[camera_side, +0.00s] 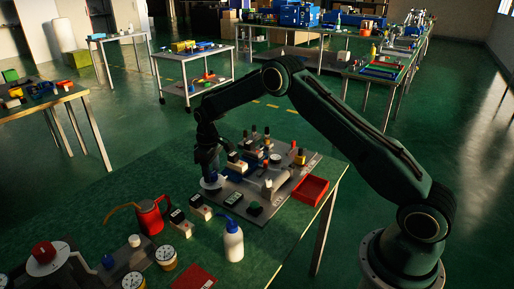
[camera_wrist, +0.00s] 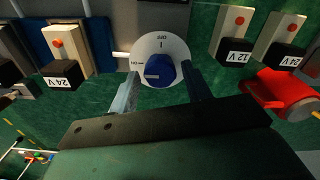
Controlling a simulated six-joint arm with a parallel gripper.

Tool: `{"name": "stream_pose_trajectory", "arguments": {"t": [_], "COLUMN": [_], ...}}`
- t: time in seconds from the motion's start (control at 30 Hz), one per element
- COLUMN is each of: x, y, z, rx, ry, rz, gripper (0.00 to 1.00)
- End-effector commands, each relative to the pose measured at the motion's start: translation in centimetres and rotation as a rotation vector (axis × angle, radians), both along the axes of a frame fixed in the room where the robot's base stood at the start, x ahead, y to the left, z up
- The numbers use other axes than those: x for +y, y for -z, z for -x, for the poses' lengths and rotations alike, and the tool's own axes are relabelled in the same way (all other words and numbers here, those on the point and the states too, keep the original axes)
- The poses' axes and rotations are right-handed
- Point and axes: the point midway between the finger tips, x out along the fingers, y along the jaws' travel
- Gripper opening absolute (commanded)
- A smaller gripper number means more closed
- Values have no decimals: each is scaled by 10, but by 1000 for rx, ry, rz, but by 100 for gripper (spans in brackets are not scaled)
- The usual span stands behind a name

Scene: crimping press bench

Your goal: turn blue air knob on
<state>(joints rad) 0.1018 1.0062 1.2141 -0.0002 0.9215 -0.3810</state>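The blue air knob (camera_wrist: 160,68) sits on a round white dial (camera_wrist: 146,44) in the wrist view. The dial has an OFF label at its top and what looks like an ON label at its left. A pale mark shows on the knob's lower left. My gripper (camera_wrist: 160,78) is open, one finger on each side of the knob, with a visible gap at least on the right. In the side view my gripper (camera_side: 211,174) points down over the white dial (camera_side: 214,183) at the plate's left corner, and mostly hides the knob.
Switch boxes labelled 24 V (camera_wrist: 66,50) and 12 V (camera_wrist: 232,38) flank the dial. In the side view, a red tray (camera_side: 311,190) and a white bottle (camera_side: 233,243) stand nearby.

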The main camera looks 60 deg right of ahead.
Motion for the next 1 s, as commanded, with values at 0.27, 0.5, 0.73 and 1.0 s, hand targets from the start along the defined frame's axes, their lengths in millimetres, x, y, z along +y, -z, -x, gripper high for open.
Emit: {"name": "stream_pose_trajectory", "arguments": {"t": [0.27, 0.5, 0.73, 1.0], "x": [0, 0, 0, 0], "y": [1, -5, -27, -72], "z": [0, 0, -1, -1], "rx": [0, -1, -3, -3], "ry": [2, 2, 2, 2], "rz": [0, 1, 0, 0], "gripper": [57, 57, 57, 57]}}
